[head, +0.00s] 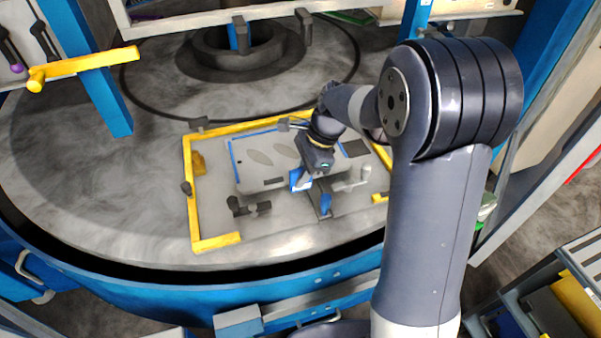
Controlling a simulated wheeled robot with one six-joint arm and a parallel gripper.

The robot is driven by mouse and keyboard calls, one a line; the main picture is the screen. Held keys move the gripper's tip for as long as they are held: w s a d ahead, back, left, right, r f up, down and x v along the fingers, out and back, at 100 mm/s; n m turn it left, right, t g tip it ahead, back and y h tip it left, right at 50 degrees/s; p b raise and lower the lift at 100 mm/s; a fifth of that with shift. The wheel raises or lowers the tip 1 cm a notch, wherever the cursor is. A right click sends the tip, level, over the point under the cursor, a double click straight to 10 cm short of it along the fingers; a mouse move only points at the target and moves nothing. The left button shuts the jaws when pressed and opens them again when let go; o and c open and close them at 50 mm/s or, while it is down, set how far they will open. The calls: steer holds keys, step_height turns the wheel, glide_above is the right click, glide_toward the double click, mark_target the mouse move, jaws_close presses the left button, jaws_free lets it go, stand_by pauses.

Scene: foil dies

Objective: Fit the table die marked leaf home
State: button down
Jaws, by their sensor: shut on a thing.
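The jaws and wrist hide part of the plate's right half. Whether the plate rests fully on the bed or is a little raised, I cannot tell.
Yellow rails (188,205) frame the bed, with small dark clamps around it. The round grey table (90,190) is bare at left.

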steer(key=shift+w+f+b, duration=0.1)
steer(key=shift+f+b, duration=0.8)
steer(key=shift+f, duration=0.7)
steer(key=c, duration=1.3)
jaws_free()
steer(key=shift+f, duration=0.1)
steer(key=s+b+v, duration=0.1)
steer(key=v, duration=1)
steer(key=shift+w, duration=0.4)
steer(key=shift+a+f, duration=0.1)
steer(key=p+x, duration=0.1)
steer(key=x, duration=0.9)
steer(key=shift+f, duration=0.15)
steer(key=shift+a+r+p, duration=0.1)
steer(key=shift+r+p, duration=0.25)
